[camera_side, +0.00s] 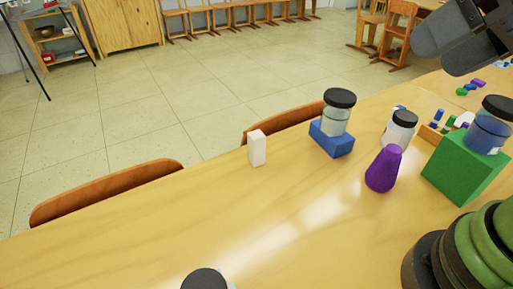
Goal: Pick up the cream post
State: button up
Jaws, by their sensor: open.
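The cream post (257,149) is a small pale upright block. It stands on the wooden table (130,236) near its far edge, left of the blue block, with bare table around it. My gripper (432,40) shows at the top right, dark grey and partly cut off by the frame. It is open, apart from the post, well up and to its right. Nothing shows between its fingers.
A blue block (331,140) carries a clear jar with a black lid (338,112). A purple cone (384,168), a lidded jar (399,129) and a green block (464,170) bearing another jar stand right. A black lid (205,279) shows at the bottom. Table's left is clear.

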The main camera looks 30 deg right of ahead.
jog(key=w+a+f+n, duration=0.1)
jog(key=w+a, duration=0.1)
jog(key=w, duration=0.3)
jog(key=w+a+f, duration=0.2)
jog(key=w, duration=0.3)
jog(key=n+t+h, duration=0.1)
send_near(257, 135)
notch_tip(257, 135, up, 5)
jog(key=a, duration=0.1)
jog(key=w+f, duration=0.1)
jog(key=f, duration=0.2)
jog(key=w+f+h, duration=0.1)
jog(key=f, duration=0.3)
jog(key=w+f+h, duration=0.1)
jog(key=w+f, duration=0.1)
jog(key=f, duration=0.1)
jog(key=shift+w+a+f+n+t, duration=0.1)
jog(key=shift+a+f+n+t, duration=0.05)
jog(key=shift+a+n+t, duration=0.2)
jog(key=shift+d+x, duration=0.1)
jog(key=shift+x, duration=1.3)
jog(key=shift+d+x, duration=0.15)
jog(key=shift+x, duration=1.3)
jog(key=c, duration=1)
jog(key=shift+c, duration=0.2)
